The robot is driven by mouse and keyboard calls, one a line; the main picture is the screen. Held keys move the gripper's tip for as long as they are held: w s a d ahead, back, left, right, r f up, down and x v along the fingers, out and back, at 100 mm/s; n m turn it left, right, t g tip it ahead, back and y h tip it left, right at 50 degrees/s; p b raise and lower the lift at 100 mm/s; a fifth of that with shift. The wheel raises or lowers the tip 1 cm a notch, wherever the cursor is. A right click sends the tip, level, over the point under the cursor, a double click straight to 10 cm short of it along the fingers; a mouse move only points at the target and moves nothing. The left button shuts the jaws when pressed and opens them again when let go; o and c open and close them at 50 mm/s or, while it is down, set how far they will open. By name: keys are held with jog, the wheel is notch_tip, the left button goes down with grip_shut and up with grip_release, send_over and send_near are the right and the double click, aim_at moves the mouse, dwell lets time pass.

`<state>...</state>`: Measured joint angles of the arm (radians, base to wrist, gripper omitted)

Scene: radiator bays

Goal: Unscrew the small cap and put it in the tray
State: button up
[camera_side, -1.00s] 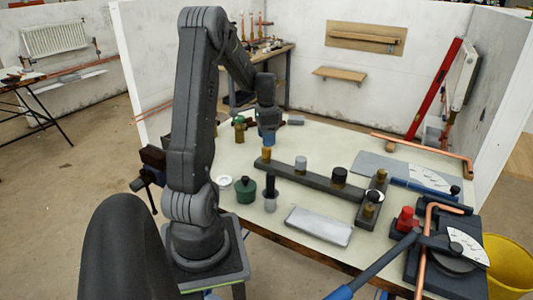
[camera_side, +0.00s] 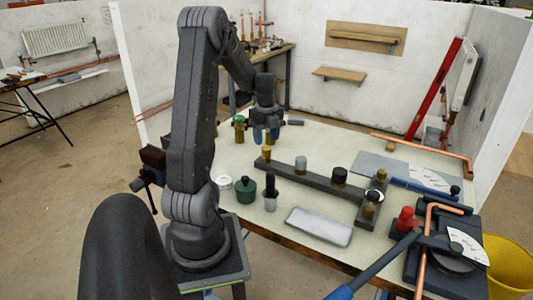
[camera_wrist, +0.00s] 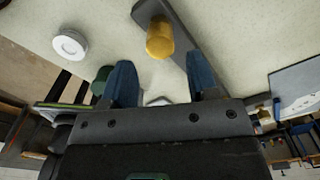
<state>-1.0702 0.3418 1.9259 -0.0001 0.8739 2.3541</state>
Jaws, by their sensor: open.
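My gripper (camera_side: 266,136) is open and empty, with blue fingers pointing down behind the far left end of a dark bar (camera_side: 320,180). It also shows in the wrist view (camera_wrist: 162,76). The bar carries a small brass-coloured cap or post (camera_side: 266,153), a grey cap (camera_side: 300,163) and a wider black cap (camera_side: 339,175). In the wrist view the brass piece (camera_wrist: 160,38) stands just beyond the fingertips, not between them. I cannot tell for certain which piece is the small cap. The shallow silver tray (camera_side: 319,226) lies in front of the bar and looks empty.
A dark cross-piece (camera_side: 366,212) with more fittings ends the bar on the right. A green container (camera_side: 245,190), a white ring (camera_side: 224,182) and a dark upright tool (camera_side: 270,190) stand left of the tray. A pipe bender (camera_side: 445,250) fills the right front.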

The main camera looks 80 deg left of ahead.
aim_at(266, 148)
jog(key=shift+f, duration=0.1)
jog(key=shift+f, duration=2.4)
jog(key=shift+c, duration=0.5)
